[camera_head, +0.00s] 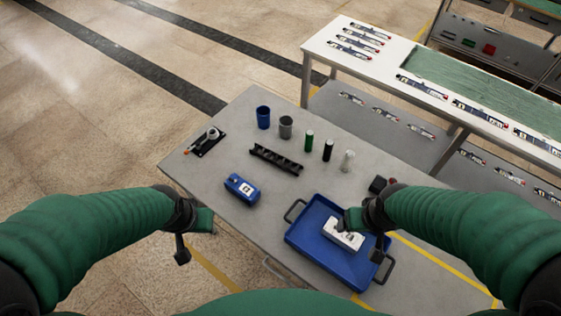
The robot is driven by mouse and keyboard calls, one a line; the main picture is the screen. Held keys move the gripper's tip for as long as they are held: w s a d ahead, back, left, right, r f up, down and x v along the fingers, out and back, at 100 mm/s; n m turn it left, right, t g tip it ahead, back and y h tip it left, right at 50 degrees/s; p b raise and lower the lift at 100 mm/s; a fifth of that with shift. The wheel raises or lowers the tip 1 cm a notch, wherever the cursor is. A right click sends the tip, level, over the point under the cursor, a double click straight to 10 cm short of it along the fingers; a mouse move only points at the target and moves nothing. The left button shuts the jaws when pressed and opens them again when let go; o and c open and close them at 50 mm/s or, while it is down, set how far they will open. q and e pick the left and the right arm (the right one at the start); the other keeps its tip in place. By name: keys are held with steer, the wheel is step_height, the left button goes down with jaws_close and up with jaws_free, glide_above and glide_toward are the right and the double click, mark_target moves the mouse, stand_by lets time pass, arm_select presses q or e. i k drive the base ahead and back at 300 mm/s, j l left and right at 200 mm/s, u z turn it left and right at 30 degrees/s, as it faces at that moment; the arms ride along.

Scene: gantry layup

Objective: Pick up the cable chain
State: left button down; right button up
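The cable chain (276,159) is a black, segmented strip lying on the grey table, behind the blue labelled box. My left gripper (192,249) hangs at the table's left front edge, apart from the chain; its finger opening is not clear. My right gripper (352,222) is over the blue tray (311,243), at a white labelled box (338,237). Whether its fingers are closed on that box cannot be told.
A blue labelled box (241,188) sits in front of the chain. A blue cup (263,117), a grey cup (286,127) and several small cylinders stand behind and right of it. A black tape dispenser (206,141) is at the left. A white-topped bench (388,62) stands beyond.

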mark_target(268, 159)
steer(key=i+j+z, duration=0.1)
steer(key=j, duration=0.25)
steer(key=i+j, duration=0.3)
steer(key=i+j+z, duration=0.15)
steer(key=j, duration=0.25)
steer(key=i+j, duration=0.2)
steer(key=j, duration=0.2)
steer(key=i+j+z, duration=0.15)
steer(key=j, duration=0.2)
